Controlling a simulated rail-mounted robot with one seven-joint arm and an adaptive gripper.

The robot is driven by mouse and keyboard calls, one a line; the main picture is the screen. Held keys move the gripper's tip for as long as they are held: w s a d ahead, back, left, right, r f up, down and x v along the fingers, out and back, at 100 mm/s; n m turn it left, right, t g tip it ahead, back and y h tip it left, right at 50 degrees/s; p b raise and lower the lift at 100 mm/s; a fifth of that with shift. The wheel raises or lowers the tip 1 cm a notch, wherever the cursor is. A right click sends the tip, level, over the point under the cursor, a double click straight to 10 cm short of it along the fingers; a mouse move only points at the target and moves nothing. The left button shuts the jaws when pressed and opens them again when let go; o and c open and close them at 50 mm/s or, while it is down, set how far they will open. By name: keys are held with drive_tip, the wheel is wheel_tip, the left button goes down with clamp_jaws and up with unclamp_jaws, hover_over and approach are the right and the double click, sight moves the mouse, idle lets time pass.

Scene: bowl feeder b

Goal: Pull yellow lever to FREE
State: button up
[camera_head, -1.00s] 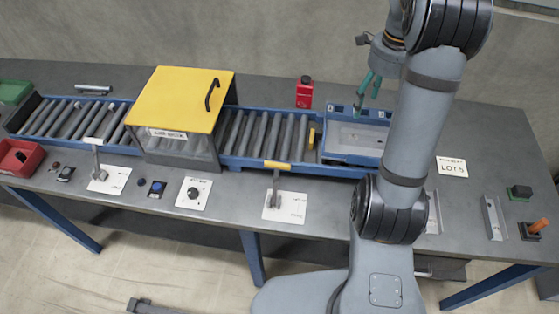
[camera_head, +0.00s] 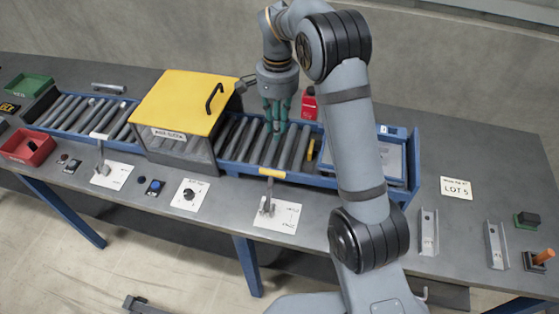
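The yellow lever is a T-shaped lever with a yellow crossbar handle (camera_head: 272,172) on a grey stem. It stands on a white plate (camera_head: 285,217) at the front of the grey bench, by the blue conveyor's front rail. The plate's small print is unreadable, so I cannot tell which mark is FREE. My gripper (camera_head: 276,130) points down above the conveyor rollers, behind the lever and apart from it. Its green fingers look spread with nothing between them.
A yellow-topped box (camera_head: 186,100) spans the conveyor left of my gripper. A white-handled lever (camera_head: 100,150) and a knob plate (camera_head: 189,195) are further left. A blue-framed tray (camera_head: 394,160) lies right, partly behind my arm.

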drive_tip(key=shift+a+f+n, duration=0.15)
drive_tip(key=shift+a+n, duration=0.7)
drive_tip(key=shift+n, duration=0.25)
drive_tip(key=shift+c, duration=1.8)
drive_tip(key=shift+s+d+n, duration=0.1)
drive_tip(key=shift+d+n, duration=0.2)
drive_tip(key=shift+d, duration=0.1)
clamp_jaws()
drive_tip(key=shift+a, duration=0.2)
drive_tip(key=f, duration=0.3)
drive_tip(key=f+p, duration=0.1)
drive_tip(key=f, duration=0.5)
drive_tip(key=shift+s+f, duration=0.25)
drive_tip(key=shift+s, duration=0.15)
drive_tip(key=s, duration=0.1)
drive_tip(key=s+r+p, duration=0.1)
drive_tip(key=s+a+p, duration=0.1)
drive_tip(key=shift+s+r, duration=0.15)
drive_tip(key=shift+s, duration=0.05)
